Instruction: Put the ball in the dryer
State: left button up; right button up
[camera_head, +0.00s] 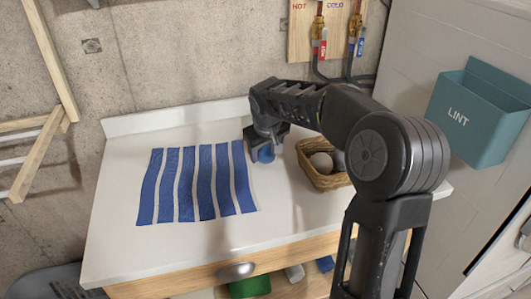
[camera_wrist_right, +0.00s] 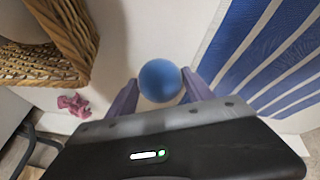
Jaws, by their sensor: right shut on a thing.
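A blue ball (camera_wrist_right: 160,80) sits between the two fingertips of my right gripper (camera_wrist_right: 160,88) in the right wrist view. In the head view the ball (camera_head: 266,153) shows partly behind the right gripper (camera_head: 264,146), over the white counter between the striped cloth and the basket. The right gripper is shut on the ball. I cannot tell whether the ball still touches the counter. My left gripper is in neither view. No dryer opening shows; a pale appliance-like panel (camera_head: 420,50) stands at the right, and I cannot tell if it is the dryer.
A blue-and-white striped cloth (camera_head: 196,185) lies flat on the counter (camera_head: 130,255). A wicker basket (camera_head: 329,183) with pale round things stands right of the gripper. A teal LINT bin (camera_head: 478,115) hangs at the right. A pink scrap (camera_wrist_right: 74,105) lies near the basket.

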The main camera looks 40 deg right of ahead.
jog(key=c, duration=0.8)
notch_tip(320, 180, up, 10)
jog(key=shift+r, duration=0.1)
dwell(0.6)
